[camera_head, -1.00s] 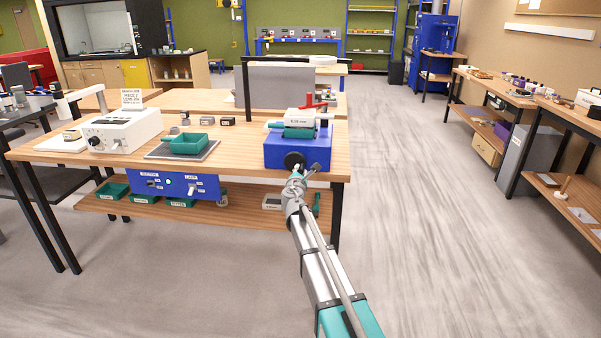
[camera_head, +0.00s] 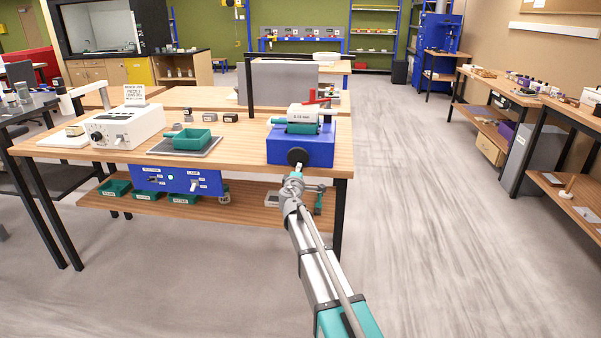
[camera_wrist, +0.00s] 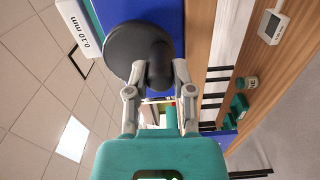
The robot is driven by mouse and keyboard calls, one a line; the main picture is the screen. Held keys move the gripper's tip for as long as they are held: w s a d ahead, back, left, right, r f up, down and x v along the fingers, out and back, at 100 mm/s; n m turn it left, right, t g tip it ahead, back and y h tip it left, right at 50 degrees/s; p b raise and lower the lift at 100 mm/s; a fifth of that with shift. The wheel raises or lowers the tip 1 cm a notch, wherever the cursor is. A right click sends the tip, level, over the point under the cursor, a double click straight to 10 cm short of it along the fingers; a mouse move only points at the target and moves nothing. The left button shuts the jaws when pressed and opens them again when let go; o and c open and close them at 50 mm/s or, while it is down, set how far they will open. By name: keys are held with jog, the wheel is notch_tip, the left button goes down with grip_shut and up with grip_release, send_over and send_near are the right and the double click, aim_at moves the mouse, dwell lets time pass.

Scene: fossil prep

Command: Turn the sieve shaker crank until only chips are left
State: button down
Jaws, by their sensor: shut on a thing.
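The sieve shaker (camera_head: 320,152) is a blue box at the right end of the wooden bench, with a white and teal sieve (camera_head: 303,127) on top. Its dark round crank disc (camera_head: 297,157) faces me on the front. In the wrist view the disc (camera_wrist: 130,52) fills the upper middle, with a dark crank handle (camera_wrist: 160,72) sticking out. My gripper (camera_wrist: 160,92) has its two grey fingers on either side of this handle and is shut on it. In the head view my gripper (camera_head: 296,176) is just below the disc. The sieve's contents are not visible.
A blue control panel (camera_head: 180,180) and a lower shelf (camera_head: 255,203) lie under the bench top. The floor to the right is clear.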

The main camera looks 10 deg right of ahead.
jog(key=m, duration=0.3)
jog(key=a+m, duration=0.1)
jog(key=m, duration=0.3)
jog(key=a+m, duration=0.1)
jog(key=m, duration=0.3)
jog(key=shift+w+a+r, duration=0.1)
jog(key=shift+w+a, duration=0.15)
jog(key=shift+w, duration=0.1)
jog(key=shift+c, duration=2.4)
grip_release()
jog(key=shift+s, duration=0.15)
jog(key=v, duration=1.1)
jog(key=shift+s, duration=0.35)
jog(key=shift+a, duration=0.15)
